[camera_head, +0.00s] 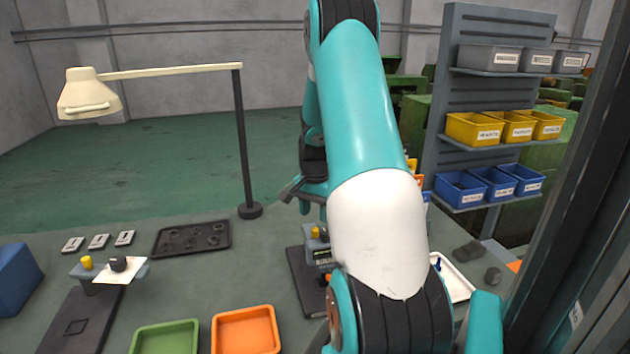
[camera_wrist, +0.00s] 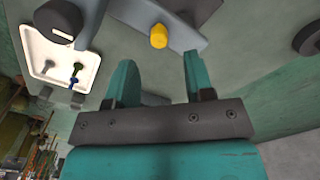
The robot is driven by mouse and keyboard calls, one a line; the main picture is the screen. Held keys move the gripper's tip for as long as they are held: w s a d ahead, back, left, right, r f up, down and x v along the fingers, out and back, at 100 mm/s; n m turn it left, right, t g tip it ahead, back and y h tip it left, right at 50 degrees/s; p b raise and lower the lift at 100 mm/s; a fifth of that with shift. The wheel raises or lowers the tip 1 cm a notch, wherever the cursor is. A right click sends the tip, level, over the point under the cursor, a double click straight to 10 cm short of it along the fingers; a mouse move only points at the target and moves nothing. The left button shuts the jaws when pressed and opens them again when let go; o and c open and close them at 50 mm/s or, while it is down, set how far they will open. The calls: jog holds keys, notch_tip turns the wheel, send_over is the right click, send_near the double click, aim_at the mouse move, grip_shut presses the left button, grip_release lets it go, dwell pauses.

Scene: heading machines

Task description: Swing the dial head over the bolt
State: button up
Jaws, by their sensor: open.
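A dark grey fixture (camera_head: 303,285) with a yellow knob (camera_head: 315,232) stands on the bench, partly hidden behind my arm. In the wrist view a grey arm-like part (camera_wrist: 168,14) carries the yellow knob (camera_wrist: 158,36). A dark round part (camera_wrist: 58,20) shows at the upper left; I cannot tell whether it is the dial head. My gripper (camera_wrist: 159,82) is open and empty, its fingertips pointing toward the yellow knob and apart from it. It also shows in the head view (camera_head: 305,195), above the bench. I cannot make out a bolt in the fixture.
A white tray (camera_wrist: 90,72) holds a blue bolt (camera_wrist: 75,72) and a grey one. A similar station (camera_head: 88,275) with a yellow knob stands at left. A lamp base (camera_head: 250,211), black tray (camera_head: 192,239), green tray (camera_head: 165,338) and orange tray (camera_head: 246,330) are nearby.

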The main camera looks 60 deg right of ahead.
aim_at(315, 229)
notch_tip(315, 229, up, 12)
jog(key=b, duration=0.1)
jog(key=shift+r+b, duration=0.15)
jog(key=shift+b, duration=0.25)
